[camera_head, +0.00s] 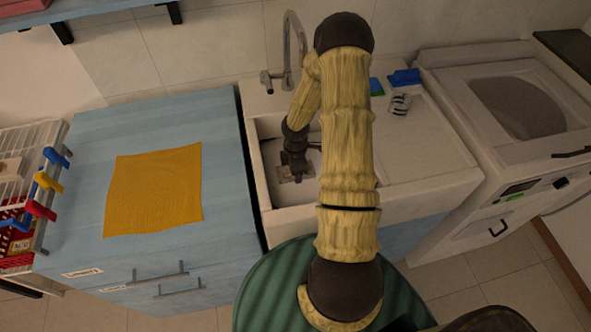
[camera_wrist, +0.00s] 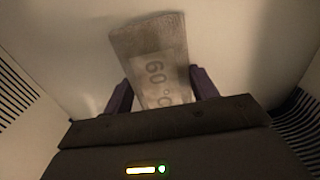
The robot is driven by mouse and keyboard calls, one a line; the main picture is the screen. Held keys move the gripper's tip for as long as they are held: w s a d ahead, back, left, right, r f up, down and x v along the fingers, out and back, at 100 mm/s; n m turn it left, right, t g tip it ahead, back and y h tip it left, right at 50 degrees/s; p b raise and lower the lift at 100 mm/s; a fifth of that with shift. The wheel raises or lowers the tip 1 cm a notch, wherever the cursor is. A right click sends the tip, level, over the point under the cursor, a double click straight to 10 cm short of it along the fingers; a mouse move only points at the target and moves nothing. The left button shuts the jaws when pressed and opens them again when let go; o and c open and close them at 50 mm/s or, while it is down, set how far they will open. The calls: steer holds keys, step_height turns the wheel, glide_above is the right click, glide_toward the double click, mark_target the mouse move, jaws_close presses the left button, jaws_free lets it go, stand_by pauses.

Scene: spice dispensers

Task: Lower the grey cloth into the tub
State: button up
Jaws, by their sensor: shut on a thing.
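The grey cloth (camera_wrist: 150,55) is a flat, folded-looking piece marked "60°" in the wrist view. My gripper (camera_wrist: 162,92) is shut on it, with a dark finger on each side. In the head view, my gripper (camera_head: 296,172) reaches down inside the white tub (camera_head: 300,219) of the sink, and a small part of the cloth (camera_head: 284,177) shows beside the fingers. Pale tub surface lies around the cloth in the wrist view. I cannot tell whether the cloth touches the tub floor. My arm hides the tub's right part in the head view.
A tap (camera_head: 291,50) stands behind the tub. A ribbed draining surface (camera_head: 425,145) lies right of it, with a striped item (camera_head: 400,104) and a blue item (camera_head: 404,77) at its back. A yellow cloth (camera_head: 153,190) lies on the blue counter (camera_head: 222,130) at left.

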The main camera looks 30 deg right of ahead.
steer(key=o, duration=1.2)
step_height(320, 180, up, 17)
steer(key=shift+r+p, duration=0.2)
steer(key=shift+p, duration=0.95)
steer(key=shift+a, duration=0.1)
